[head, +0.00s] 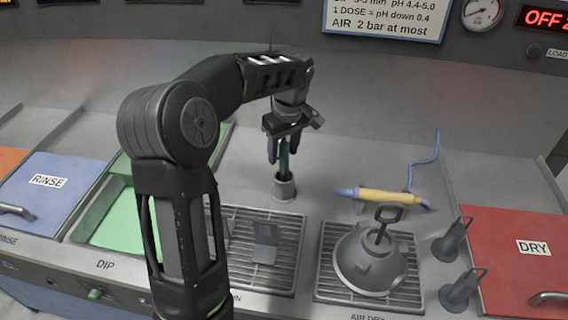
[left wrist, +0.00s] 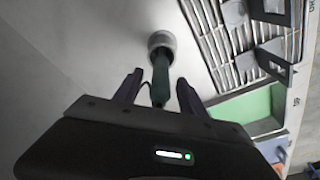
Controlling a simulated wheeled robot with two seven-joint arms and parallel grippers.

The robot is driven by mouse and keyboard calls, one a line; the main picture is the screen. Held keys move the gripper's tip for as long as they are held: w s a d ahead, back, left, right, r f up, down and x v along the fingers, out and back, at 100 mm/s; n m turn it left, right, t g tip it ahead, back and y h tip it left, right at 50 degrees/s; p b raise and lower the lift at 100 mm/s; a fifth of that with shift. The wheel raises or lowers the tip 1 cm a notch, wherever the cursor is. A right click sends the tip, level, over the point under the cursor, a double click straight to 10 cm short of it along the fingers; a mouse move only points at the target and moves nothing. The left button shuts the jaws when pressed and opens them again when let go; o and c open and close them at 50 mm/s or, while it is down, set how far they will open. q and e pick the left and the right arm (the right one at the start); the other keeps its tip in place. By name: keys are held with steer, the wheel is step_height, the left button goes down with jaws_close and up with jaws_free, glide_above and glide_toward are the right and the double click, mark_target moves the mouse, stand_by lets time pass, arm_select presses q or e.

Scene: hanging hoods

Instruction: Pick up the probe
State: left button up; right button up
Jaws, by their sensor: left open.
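The probe appears to be the dark teal stick (head: 284,158) standing upright in a small grey cup (head: 284,188) on the counter. My left gripper (head: 284,155) points down over the cup, open, with its two fingers on either side of the stick. In the left wrist view the teal stick (left wrist: 160,80) runs between the spread fingers of the left gripper (left wrist: 158,90), with a visible gap on both sides. The cup (left wrist: 161,42) lies beyond the fingertips. My right gripper is not in view.
A yellow and blue tool (head: 390,197) with a blue cord lies right of the cup. A grey domed hood (head: 350,262) with a handle sits on the right rack. A green DIP basin (head: 115,225) is at left, a red DRY lid (head: 510,250) at right. Bare counter surrounds the cup.

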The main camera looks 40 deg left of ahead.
arm_select(q)
steer(key=shift+f, duration=0.45)
jaws_close()
stand_by(0.6)
